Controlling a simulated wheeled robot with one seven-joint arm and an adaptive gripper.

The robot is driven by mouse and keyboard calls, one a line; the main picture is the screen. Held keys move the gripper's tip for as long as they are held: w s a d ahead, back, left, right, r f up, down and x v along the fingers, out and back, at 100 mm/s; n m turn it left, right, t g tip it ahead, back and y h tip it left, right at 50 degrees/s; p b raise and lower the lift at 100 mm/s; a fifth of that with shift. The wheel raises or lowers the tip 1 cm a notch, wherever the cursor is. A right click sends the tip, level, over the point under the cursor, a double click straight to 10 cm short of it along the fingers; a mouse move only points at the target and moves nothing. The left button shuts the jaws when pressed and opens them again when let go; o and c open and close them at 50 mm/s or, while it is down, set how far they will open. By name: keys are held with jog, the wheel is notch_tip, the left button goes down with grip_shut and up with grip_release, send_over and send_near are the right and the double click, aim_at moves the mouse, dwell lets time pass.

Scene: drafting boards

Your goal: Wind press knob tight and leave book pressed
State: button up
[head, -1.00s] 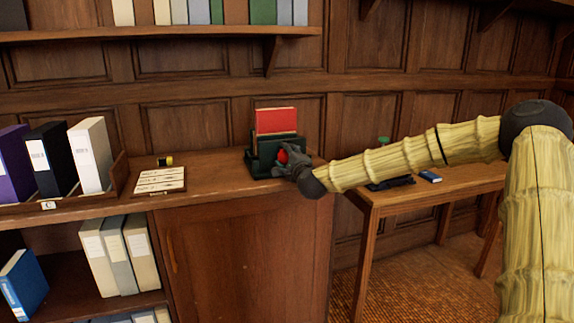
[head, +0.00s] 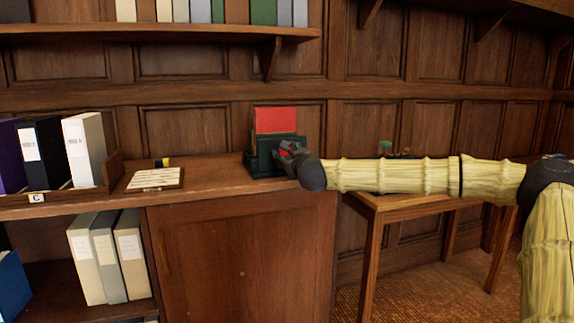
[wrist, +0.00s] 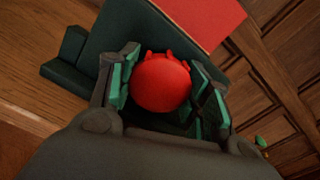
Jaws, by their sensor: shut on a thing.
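The dark green book press (head: 262,164) stands on the cabinet top. A red book (head: 275,120) stands upright in it, its upper part showing above the press. In the wrist view the press (wrist: 105,35) and the book (wrist: 205,18) appear tilted behind my gripper. The round red press knob (wrist: 161,84) sits between the two green-padded fingers of my gripper (wrist: 165,85), which is shut on it. In the head view my gripper (head: 286,153) is at the right front of the press and hides most of the knob.
A card board (head: 155,178) and a small yellow-and-black item (head: 162,162) lie left of the press. Binders (head: 85,150) stand in a tray at far left. A lower wooden table (head: 415,202) stands to the right, behind my arm. Cabinet top between board and press is clear.

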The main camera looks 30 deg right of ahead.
jog(key=m+b, duration=0.3)
jog(key=b, duration=0.1)
jog(key=f+m+b, duration=0.1)
jog(key=m+b, duration=0.2)
jog(key=b, duration=0.1)
jog(key=shift+m, duration=0.3)
jog(key=m+b, duration=0.2)
jog(key=b, duration=0.1)
jog(key=shift+r+m+b, duration=0.1)
jog(key=shift+m+b, duration=0.25)
jog(key=shift+m, duration=0.05)
jog(key=shift+r+m+b, duration=0.3)
jog(key=shift+m, duration=0.2)
